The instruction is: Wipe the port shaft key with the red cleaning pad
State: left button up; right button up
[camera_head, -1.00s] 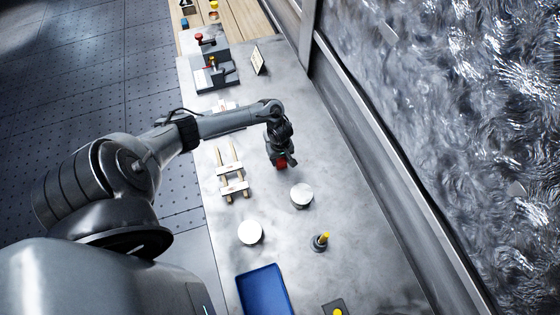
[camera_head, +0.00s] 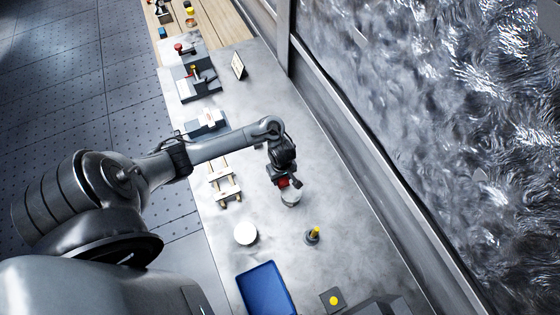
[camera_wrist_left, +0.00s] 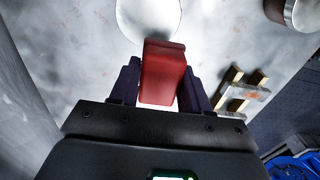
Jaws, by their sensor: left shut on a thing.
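My left gripper (camera_head: 287,183) is shut on the red cleaning pad (camera_head: 282,182). In the left wrist view the red pad (camera_wrist_left: 163,75) sits between the two dark fingers and sticks out past their tips. The pad is by the near-round pale-topped disc (camera_head: 291,199), partly in front of it; I cannot tell whether they touch. That disc (camera_wrist_left: 148,14) also shows beyond the pad in the left wrist view. I cannot pick out the port shaft key with certainty. My right gripper is not in view.
A wooden-railed rack (camera_head: 226,193) is left. Fixtures (camera_head: 195,80) and a small sign (camera_head: 238,66) stand farther back.

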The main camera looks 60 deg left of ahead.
pick_arm(q)
jog(key=o, duration=0.5)
jog(key=shift+c, duration=0.2)
jog(key=c, duration=0.3)
jog(key=shift+c, duration=0.2)
